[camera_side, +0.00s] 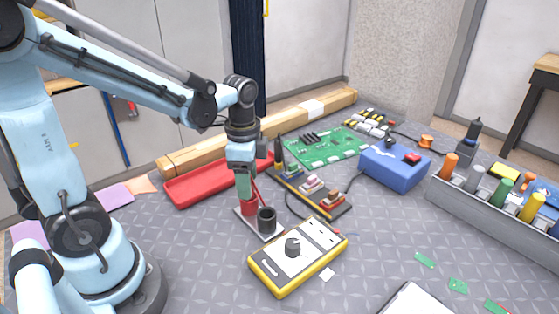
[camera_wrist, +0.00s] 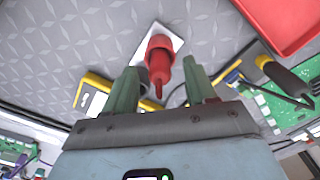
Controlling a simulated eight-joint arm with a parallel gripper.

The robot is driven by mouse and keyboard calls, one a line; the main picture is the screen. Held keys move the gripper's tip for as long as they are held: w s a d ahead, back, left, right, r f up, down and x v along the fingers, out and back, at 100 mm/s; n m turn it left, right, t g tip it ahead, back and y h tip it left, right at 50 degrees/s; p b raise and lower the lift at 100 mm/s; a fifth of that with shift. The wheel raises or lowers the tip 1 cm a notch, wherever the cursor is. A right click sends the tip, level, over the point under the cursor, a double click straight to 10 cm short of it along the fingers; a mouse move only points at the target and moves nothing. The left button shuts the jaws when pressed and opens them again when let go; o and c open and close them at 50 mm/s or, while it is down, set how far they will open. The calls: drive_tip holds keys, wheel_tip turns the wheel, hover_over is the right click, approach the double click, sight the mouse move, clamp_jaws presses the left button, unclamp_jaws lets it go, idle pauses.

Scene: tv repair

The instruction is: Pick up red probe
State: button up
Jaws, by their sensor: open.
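The red probe (camera_wrist: 159,66) stands in a red holder on a small pale plate (camera_wrist: 173,36). In the side view the red holder (camera_side: 249,207) shows under my gripper, beside a black holder (camera_side: 267,221). My gripper (camera_wrist: 159,80) is open, with one green finger on each side of the red probe in the wrist view. I cannot tell whether either finger touches it. In the side view my gripper (camera_side: 244,185) points down just above the red holder and hides most of the probe.
A yellow multimeter (camera_side: 297,257) lies in front of the holders. A red tray (camera_side: 215,184) lies behind. A green circuit board (camera_side: 325,147), a blue box (camera_side: 394,166) and a grey rack (camera_side: 490,207) with several coloured cylinders are to the right. The mat's front left is mostly clear.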

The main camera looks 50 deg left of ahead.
drive_tip(key=shift+f, duration=0.8)
drive_tip(key=shift+c, duration=0.5)
clamp_jaws()
drive_tip(key=shift+r, duration=0.1)
